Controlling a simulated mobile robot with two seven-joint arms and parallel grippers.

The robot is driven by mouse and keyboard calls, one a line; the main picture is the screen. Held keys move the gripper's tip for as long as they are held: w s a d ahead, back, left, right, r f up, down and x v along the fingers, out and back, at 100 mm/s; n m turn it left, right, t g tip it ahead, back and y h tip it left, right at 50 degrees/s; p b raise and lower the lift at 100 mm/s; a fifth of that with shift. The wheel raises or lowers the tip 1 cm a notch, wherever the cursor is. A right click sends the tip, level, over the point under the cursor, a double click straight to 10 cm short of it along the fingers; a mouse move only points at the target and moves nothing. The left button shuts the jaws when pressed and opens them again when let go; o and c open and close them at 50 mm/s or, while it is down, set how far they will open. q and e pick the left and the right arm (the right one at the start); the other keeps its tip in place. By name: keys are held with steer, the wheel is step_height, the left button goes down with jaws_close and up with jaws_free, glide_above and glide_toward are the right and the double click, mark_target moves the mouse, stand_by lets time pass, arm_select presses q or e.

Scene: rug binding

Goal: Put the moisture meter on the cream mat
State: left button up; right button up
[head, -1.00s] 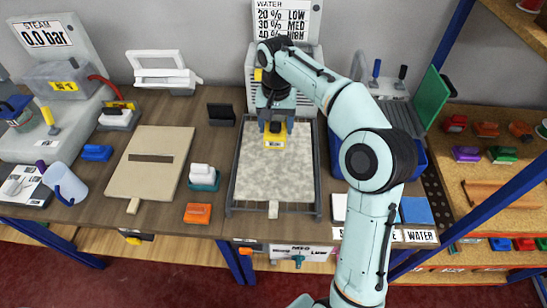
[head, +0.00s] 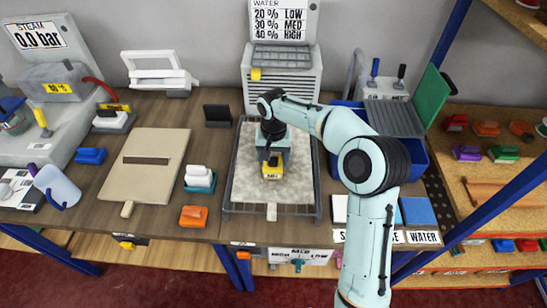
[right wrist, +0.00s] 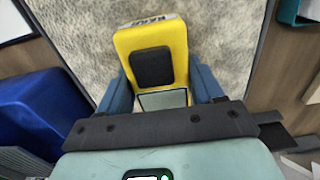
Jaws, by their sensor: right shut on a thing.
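The yellow moisture meter (head: 272,172) is held in my right gripper (head: 270,157) over the cream, speckled mat (head: 247,184), which lies in a grey metal frame. In the right wrist view the meter (right wrist: 176,40) has a dark pad on its face, and the blue fingers of my gripper (right wrist: 162,92) close on both its sides. The fuzzy mat (right wrist: 222,35) fills the background there. I cannot tell whether the meter touches the mat. My left gripper is not in view.
A beige slotted board (head: 128,190) lies left of the frame (head: 226,190). A teal-and-white block (head: 199,178) and an orange block (head: 194,216) stand between them. A blue bin (head: 420,160) stands right of the frame. A small black stand (head: 217,115) is behind left.

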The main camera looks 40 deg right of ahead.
steer(key=shift+f, duration=0.15)
steer(key=o, duration=1.2)
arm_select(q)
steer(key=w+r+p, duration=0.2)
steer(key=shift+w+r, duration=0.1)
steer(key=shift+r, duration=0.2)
arm_select(e)
step_height(320, 180, up, 12)
steer(key=shift+r, duration=0.2)
